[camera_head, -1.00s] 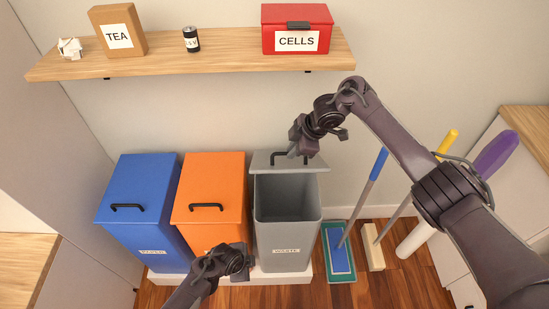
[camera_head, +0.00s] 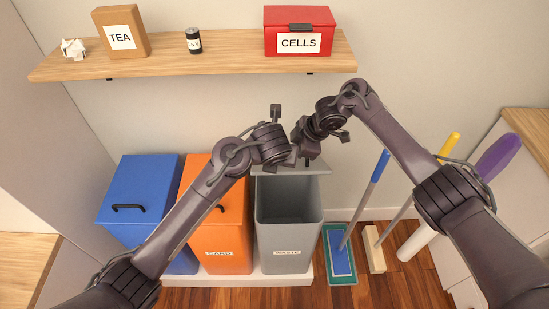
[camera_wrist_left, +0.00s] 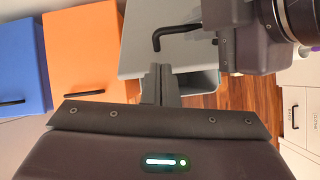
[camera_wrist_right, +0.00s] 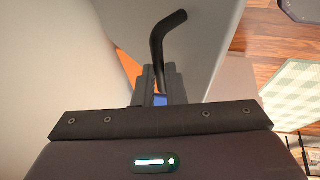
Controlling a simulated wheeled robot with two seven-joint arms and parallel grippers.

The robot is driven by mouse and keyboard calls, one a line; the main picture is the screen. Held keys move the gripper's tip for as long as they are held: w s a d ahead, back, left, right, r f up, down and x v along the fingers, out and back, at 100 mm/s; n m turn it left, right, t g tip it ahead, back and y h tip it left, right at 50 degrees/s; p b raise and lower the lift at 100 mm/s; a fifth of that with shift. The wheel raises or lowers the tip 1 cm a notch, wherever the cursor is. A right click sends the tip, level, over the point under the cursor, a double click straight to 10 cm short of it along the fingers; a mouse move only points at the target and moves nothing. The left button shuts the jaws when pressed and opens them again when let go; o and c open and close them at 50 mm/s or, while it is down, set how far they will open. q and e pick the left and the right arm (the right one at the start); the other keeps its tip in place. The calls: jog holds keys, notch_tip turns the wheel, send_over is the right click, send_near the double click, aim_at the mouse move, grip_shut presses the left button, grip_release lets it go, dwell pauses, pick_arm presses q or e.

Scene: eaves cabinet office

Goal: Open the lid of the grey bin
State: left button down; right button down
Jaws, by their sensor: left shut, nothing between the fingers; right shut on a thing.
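The grey bin (camera_head: 289,240), labelled WASTE, stands at the right end of the bin row. Its grey lid (camera_head: 319,168) is raised at the back, and the dark inside shows. My right gripper (camera_wrist_right: 153,88) is shut on the lid's black handle (camera_wrist_right: 163,38), which shows above its fingers in the right wrist view. My left gripper (camera_wrist_left: 160,82) is shut and empty, close to the lid near the handle; the lid fills the upper middle of the left wrist view (camera_wrist_left: 165,65). In the head view, both hands hide the handle and part of the lid.
An orange bin (camera_head: 225,235) and a blue bin (camera_head: 140,185) stand left of the grey one, both closed. A shelf (camera_head: 200,62) with a red CELLS box (camera_head: 298,20) is above. A blue mop (camera_head: 340,262) and brooms stand to the right.

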pick_arm(q)
jog(key=x, duration=0.7)
pick_arm(e)
jog(key=shift+w+d+f, duration=0.1)
jog(key=shift+d+f, duration=0.15)
pick_arm(q)
jog(key=shift+w+r, duration=0.55)
jog(key=shift+w, duration=0.1)
